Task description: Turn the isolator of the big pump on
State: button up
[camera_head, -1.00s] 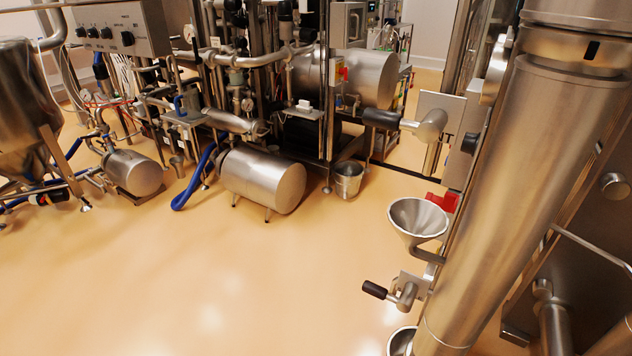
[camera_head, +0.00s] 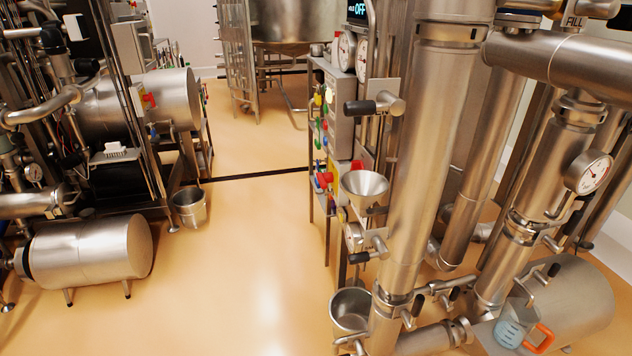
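A large steel cylinder (camera_head: 95,250), like a pump motor, lies on short legs at the lower left. Another big steel cylinder (camera_head: 575,300) lies at the lower right, partly hidden by pipework. A small red and yellow switch (camera_head: 149,100) sits on a panel in front of a horizontal steel drum (camera_head: 180,97) at the left. Red and yellow parts (camera_head: 324,180) also show on the right-hand stand, behind the funnel. I cannot tell which of these is the big pump's isolator, or its position. My gripper is not in view.
A steel bucket (camera_head: 188,206) stands by the left rack. A funnel (camera_head: 364,187), a lower bucket (camera_head: 350,310), black-handled levers and thick vertical pipes (camera_head: 425,170) fill the right. A gauge (camera_head: 587,172) sticks out there. The floor (camera_head: 235,265) between is clear.

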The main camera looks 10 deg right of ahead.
aim_at(323, 179)
jog(key=i+j, duration=0.5)
jog(key=i+j+u, duration=0.1)
jog(key=i+j, duration=0.35)
jog(key=i, duration=0.2)
jog(key=i+j, duration=0.45)
jog(key=i, duration=0.15)
jog(key=i+j+u, duration=0.1)
jog(key=i+j, duration=0.35)
jog(key=i, duration=0.15)
